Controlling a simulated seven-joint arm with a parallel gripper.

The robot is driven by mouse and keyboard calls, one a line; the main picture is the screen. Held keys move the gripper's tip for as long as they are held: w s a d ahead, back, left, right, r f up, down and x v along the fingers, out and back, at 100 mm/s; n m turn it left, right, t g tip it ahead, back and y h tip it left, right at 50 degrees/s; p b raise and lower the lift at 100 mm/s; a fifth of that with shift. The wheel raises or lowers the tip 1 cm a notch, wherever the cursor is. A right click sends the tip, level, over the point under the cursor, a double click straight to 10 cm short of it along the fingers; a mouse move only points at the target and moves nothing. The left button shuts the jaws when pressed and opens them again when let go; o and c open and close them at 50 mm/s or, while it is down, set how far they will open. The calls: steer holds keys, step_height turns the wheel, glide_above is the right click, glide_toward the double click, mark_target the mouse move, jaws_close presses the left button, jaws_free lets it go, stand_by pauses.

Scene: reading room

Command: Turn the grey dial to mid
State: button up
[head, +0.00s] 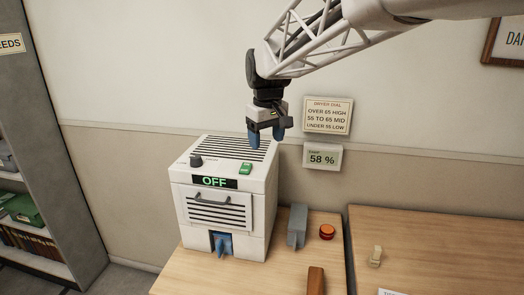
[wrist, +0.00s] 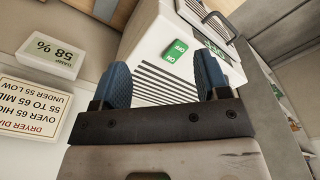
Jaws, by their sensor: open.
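The grey dial (head: 196,160) is a small dark knob on the left of the white dryer's (head: 259,200) top, in the head view. Its pointer setting is too small to read. I cannot make it out in the wrist view. The dryer's display (head: 214,182) reads OFF. A green ON/OFF switch (head: 246,168) sits right of the dial and also shows in the wrist view (wrist: 178,52). My gripper (head: 266,138) points down above the dryer's back right, right of the dial and apart from it. Its blue fingers are open and empty in the wrist view (wrist: 164,78).
The dial sign (head: 327,115) gives 55 to 65 as MID; the damp meter (head: 322,157) reads 58 %. A grey block (head: 297,226), a red round piece (head: 327,232) and a brown block (head: 315,281) are right of the dryer. A front handle (head: 212,199) sticks out.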

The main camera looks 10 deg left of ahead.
steer(key=w+a+f+n, duration=0.15)
steer(key=w+a, duration=0.25)
steer(key=a, duration=0.7)
steer(key=n, duration=0.3)
glide_above(196, 156)
step_height(196, 156, down, 3)
steer(key=shift+s+a+r+g, duration=0.1)
steer(key=shift+r+g, duration=0.1)
steer(key=shift+g, duration=0.2)
steer(key=shift+f, duration=0.1)
steer(key=shift+f, duration=3.8)
steer(key=c, duration=0.9)
